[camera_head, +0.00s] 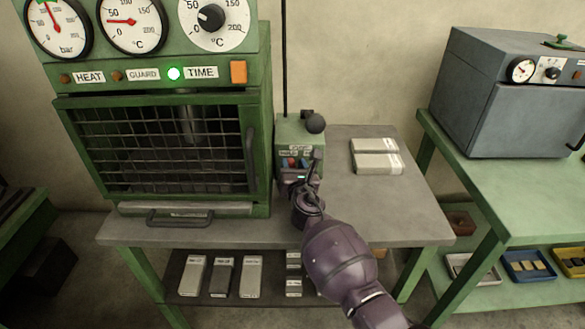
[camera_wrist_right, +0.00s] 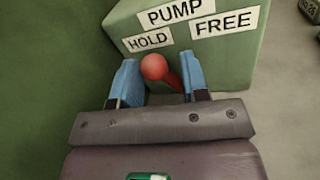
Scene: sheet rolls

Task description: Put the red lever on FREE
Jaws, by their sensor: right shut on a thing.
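The red lever (camera_wrist_right: 154,67) has a round red knob on a short stem at the front of a green pump box (camera_wrist_right: 225,60). In the right wrist view the knob is below the HOLD label (camera_wrist_right: 149,40), left of the FREE label (camera_wrist_right: 224,22), and its stem slants down to the right. My right gripper (camera_wrist_right: 161,83) has its blue fingers on either side of the lever and is shut on it. In the head view the gripper (camera_head: 294,165) is at the box (camera_head: 297,133), and its wrist partly hides the box's lower front. My left gripper is not in view.
A green oven (camera_head: 160,150) with a mesh door stands left of the box. A larger lever with a dark ball (camera_head: 315,123) stands out near the box's top. Pale packs (camera_head: 376,163) lie to the right on the grey table (camera_head: 400,215). The table between them is clear.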

